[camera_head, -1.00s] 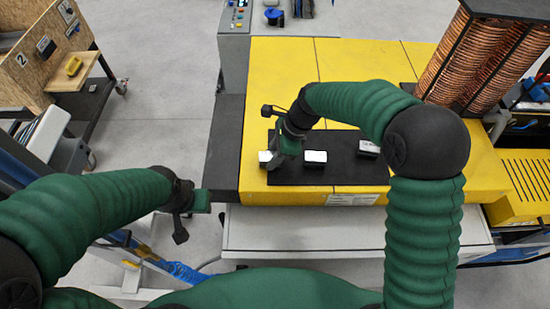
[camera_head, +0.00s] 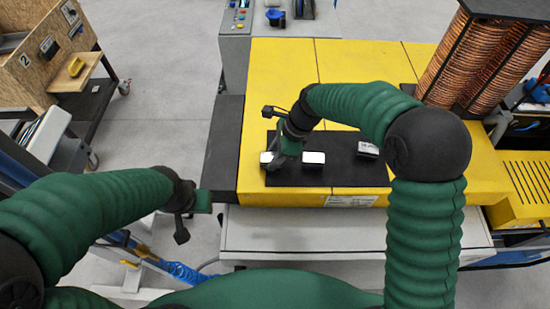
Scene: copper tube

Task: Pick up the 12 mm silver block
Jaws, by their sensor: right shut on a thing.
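Three silver blocks stand in a row on a black mat (camera_head: 345,178): a left block (camera_head: 265,157), a middle block (camera_head: 313,158) and a right block (camera_head: 367,149) with dark marks on its side. Any size labels are too small to read. My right gripper (camera_head: 279,160) is down at the left block, shut on it, and hides its right part. I cannot tell whether the block is lifted off the mat. My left gripper (camera_head: 202,201) hangs apart from the blocks, near the table's left edge; its jaws are too unclear to read.
The mat lies on a yellow table (camera_head: 280,80) with a dark strip (camera_head: 225,150) along its left side. Copper tube stacks (camera_head: 480,60) stand at the back right. A control box (camera_head: 236,35) is at the back left. The yellow surface behind the mat is mostly clear.

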